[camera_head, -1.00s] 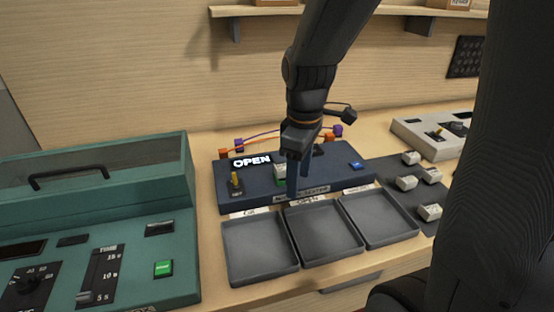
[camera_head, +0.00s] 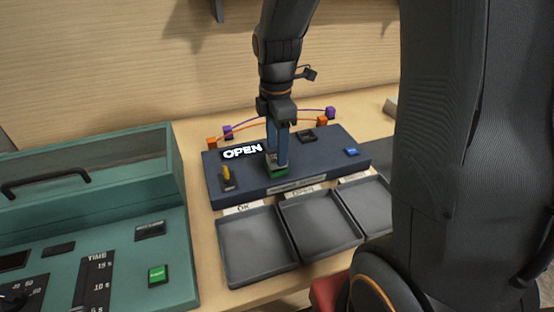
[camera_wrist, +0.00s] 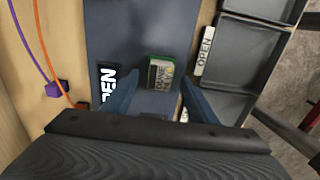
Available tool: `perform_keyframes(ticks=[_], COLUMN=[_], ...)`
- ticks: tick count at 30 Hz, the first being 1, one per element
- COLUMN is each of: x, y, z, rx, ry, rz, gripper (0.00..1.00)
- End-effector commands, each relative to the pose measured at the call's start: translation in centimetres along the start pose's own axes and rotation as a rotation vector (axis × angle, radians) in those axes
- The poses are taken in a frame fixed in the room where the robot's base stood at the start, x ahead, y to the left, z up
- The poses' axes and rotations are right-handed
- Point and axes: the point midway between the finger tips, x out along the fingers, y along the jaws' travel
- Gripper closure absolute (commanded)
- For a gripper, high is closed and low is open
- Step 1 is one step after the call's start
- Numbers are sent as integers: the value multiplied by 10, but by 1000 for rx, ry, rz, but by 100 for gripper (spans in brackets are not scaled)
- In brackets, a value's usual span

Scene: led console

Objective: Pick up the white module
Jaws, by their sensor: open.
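The white module (camera_wrist: 160,73), with a pale printed top and green edges, sits on the dark blue console (camera_head: 330,155). In the head view the module (camera_head: 277,172) is partly covered by my fingers, its green side showing below them. My gripper (camera_head: 277,160) points down at it with blue fingers. In the wrist view my gripper (camera_wrist: 158,88) is open, with one finger on each side of the module's near end. I cannot tell whether either finger touches it. The console's display (camera_head: 242,151) reads OPEN.
Three grey trays stand before the console; the middle one (camera_head: 352,240) is labelled OPEN. A yellow-handled switch (camera_head: 228,178) stands left of the module. Orange and purple wires arch behind. A teal machine (camera_head: 150,205) is on the left.

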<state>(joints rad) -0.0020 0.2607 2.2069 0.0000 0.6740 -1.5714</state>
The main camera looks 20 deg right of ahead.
Motion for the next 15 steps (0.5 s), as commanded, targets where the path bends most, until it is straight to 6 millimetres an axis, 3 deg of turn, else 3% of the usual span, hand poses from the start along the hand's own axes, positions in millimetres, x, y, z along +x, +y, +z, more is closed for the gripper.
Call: perform_keyframes(ticks=[6,15], x=[22,25], y=[-2,-1], z=[0,0], rx=[3,3], ry=[0,0], rz=[-3,0], gripper=[47,49])
